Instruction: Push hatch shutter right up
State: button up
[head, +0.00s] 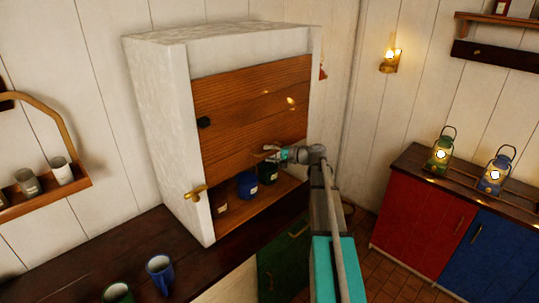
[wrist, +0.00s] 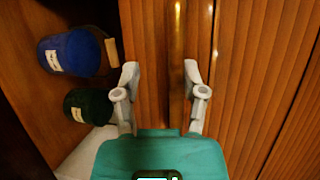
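The hatch shutter (head: 235,95) is a panel of brown wooden boards in a white box frame (head: 168,105). Its lower edge stands above the sill, leaving a low gap along the bottom. My gripper (head: 266,153) is at the shutter's lower right part. In the wrist view the shutter boards (wrist: 250,70) fill the right, with a brass strip or handle (wrist: 177,45) running along them. My gripper (wrist: 160,72) shows its two fingers spread apart there, with the brass piece lying between their lines. Whether they touch it I cannot tell.
Blue (head: 247,184) and dark green (head: 267,173) vessels stand in the gap behind the shutter. Mugs (head: 160,273) stand on the dark counter.

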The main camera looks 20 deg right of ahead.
jog(key=shift+f+b, duration=7.25)
jog(key=shift+f, duration=0.3)
jog(key=p+v, duration=0.3)
jog(key=v, duration=1.1)
jog(key=s+a+f+n+g+b, duration=0.1)
jog(key=s+a+f+g+b, duration=0.1)
jog(key=a+f, duration=0.3)
jog(key=shift+a+f+n+g+h, duration=0.3)
jog(key=shift+a+n+g, duration=0.15)
jog(key=shift+a, duration=0.95)
jog(key=shift+r, duration=0.1)
jog(key=w+d+r+m+t+p, duration=0.2)
jog(key=d+r+t, duration=0.1)
jog(key=d+r, duration=0.3)
jog(key=shift+d+r+p, duration=0.3)
jog(key=shift+d+r, duration=0.05)
jog(key=shift+d, duration=0.7)
jog(key=shift+w+a, duration=0.1)
jog(key=shift+w, duration=0.05)
jog(key=b+x, duration=0.2)
jog(key=x, duration=1.1)
jog(key=shift+a, duration=0.35)
jog(key=shift+w, duration=0.15)
